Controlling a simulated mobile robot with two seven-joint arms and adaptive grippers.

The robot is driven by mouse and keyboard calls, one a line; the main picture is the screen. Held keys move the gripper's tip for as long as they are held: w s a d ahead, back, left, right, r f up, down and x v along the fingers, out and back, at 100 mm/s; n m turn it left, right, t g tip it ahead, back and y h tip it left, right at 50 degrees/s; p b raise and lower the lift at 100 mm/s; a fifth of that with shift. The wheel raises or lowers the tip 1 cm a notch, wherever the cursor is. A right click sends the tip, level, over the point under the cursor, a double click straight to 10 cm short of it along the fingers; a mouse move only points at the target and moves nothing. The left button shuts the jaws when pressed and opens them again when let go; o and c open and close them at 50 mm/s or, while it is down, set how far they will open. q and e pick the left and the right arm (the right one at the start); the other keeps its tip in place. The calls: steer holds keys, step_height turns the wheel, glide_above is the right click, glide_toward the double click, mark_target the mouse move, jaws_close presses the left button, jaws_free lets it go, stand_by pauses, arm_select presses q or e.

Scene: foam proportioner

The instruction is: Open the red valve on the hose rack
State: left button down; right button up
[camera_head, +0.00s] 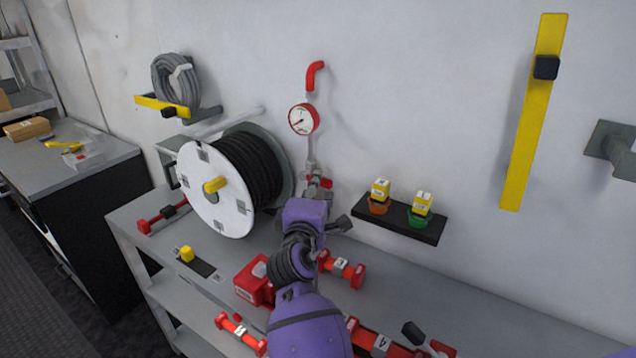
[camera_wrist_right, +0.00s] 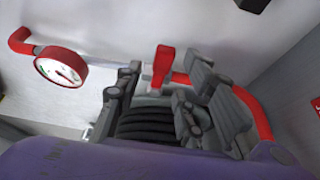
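The red valve (camera_head: 321,182) sits on the vertical pipe below the round gauge (camera_head: 303,119), just beyond my right arm in the head view. In the right wrist view the valve's red handle (camera_wrist_right: 163,64) stands upright against the wall. My right gripper (camera_wrist_right: 165,80) is open, its two dark fingers apart on either side of the handle. I cannot tell whether either finger touches it. In the head view my purple right wrist hides part of the pipe below the valve. My left gripper is not in view.
A hose reel (camera_head: 215,190) with black hose stands left of the pipe. A black wall shelf (camera_head: 400,219) with small yellow boxes is at the right. Several red fittings and a red box (camera_head: 252,282) lie on the grey bench. A yellow bar (camera_head: 532,120) hangs on the wall.

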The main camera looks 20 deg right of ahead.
steer(key=shift+x, duration=1.15)
steer(key=shift+c, duration=0.4)
jaws_close()
